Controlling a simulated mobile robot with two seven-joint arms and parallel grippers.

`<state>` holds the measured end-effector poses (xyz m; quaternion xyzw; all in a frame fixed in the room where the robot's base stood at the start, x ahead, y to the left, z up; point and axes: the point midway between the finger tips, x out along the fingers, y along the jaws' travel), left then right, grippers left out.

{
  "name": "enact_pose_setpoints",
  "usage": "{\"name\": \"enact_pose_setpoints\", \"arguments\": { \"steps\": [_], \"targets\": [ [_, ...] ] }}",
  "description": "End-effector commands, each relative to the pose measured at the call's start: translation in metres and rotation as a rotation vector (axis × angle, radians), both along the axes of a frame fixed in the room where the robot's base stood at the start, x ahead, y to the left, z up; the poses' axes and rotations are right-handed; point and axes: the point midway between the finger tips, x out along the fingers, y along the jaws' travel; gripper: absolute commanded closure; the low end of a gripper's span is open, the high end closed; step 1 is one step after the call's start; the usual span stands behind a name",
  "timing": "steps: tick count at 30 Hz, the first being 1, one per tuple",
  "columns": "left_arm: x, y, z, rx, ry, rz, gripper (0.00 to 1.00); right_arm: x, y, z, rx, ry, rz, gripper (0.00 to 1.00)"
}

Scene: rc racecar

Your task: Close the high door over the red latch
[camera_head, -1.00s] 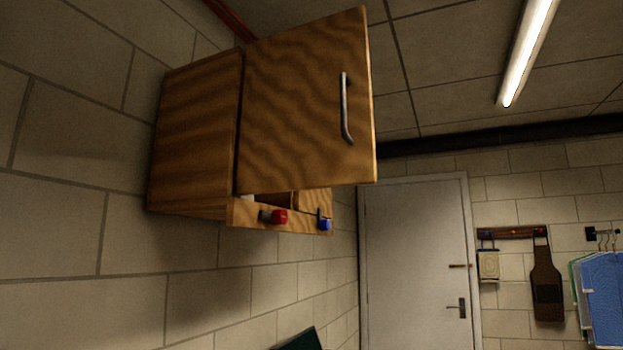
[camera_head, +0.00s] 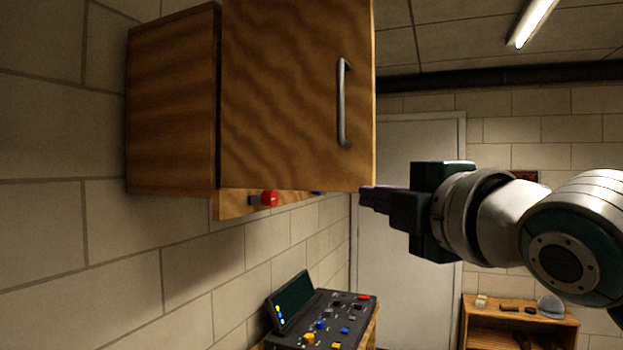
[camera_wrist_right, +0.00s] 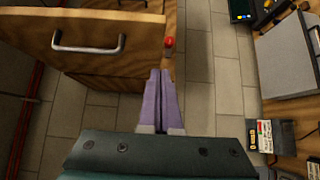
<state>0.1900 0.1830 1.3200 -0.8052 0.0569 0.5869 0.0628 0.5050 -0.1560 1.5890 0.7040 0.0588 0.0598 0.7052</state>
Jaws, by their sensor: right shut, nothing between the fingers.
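The high door (camera_head: 300,120), a wooden panel with a metal handle (camera_head: 344,105), stands open on the wall cabinet (camera_head: 172,105). The red latch (camera_head: 269,198) is on the cabinet's bottom strip, just below the door's lower edge. My right gripper (camera_head: 366,198) is shut and empty, its purple fingertips by the door's lower right corner; I cannot tell if they touch. In the right wrist view, the fingers (camera_wrist_right: 160,75) are beside the door (camera_wrist_right: 120,68), and the red latch (camera_wrist_right: 169,42) lies past the tips. My left gripper is out of view.
A blue latch (camera_head: 316,193) is mostly hidden behind the door's lower edge. A dark control console (camera_head: 325,318) with a screen stands below. A grey room door (camera_head: 400,290) and a low wooden shelf (camera_head: 515,306) are at the back.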

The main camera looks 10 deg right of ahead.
Motion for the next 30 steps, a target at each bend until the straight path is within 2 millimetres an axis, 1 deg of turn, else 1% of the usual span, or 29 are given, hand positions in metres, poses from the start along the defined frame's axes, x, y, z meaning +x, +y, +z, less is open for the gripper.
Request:
{"name": "enact_pose_setpoints", "arguments": {
  "steps": [1, 9, 12, 15, 21, 30],
  "targets": [
    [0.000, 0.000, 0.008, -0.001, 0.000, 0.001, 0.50, 0.009, 0.001, 0.004, 0.003, 0.002, -0.002, 1.00],
    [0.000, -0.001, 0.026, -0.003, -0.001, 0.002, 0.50, 0.049, 0.009, 0.004, 0.003, 0.002, 0.000, 1.00],
    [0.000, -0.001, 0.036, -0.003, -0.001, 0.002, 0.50, 0.060, 0.000, 0.004, -0.002, 0.004, -0.001, 1.00],
    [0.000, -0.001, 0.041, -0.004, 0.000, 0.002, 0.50, 0.069, -0.007, 0.003, 0.000, 0.003, -0.001, 1.00],
    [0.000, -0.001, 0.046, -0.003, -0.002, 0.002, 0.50, 0.079, -0.013, 0.001, 0.000, 0.002, 0.000, 1.00],
    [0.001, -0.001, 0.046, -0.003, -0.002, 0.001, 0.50, 0.081, -0.015, -0.001, 0.002, 0.001, 0.000, 1.00]
  ]
}}
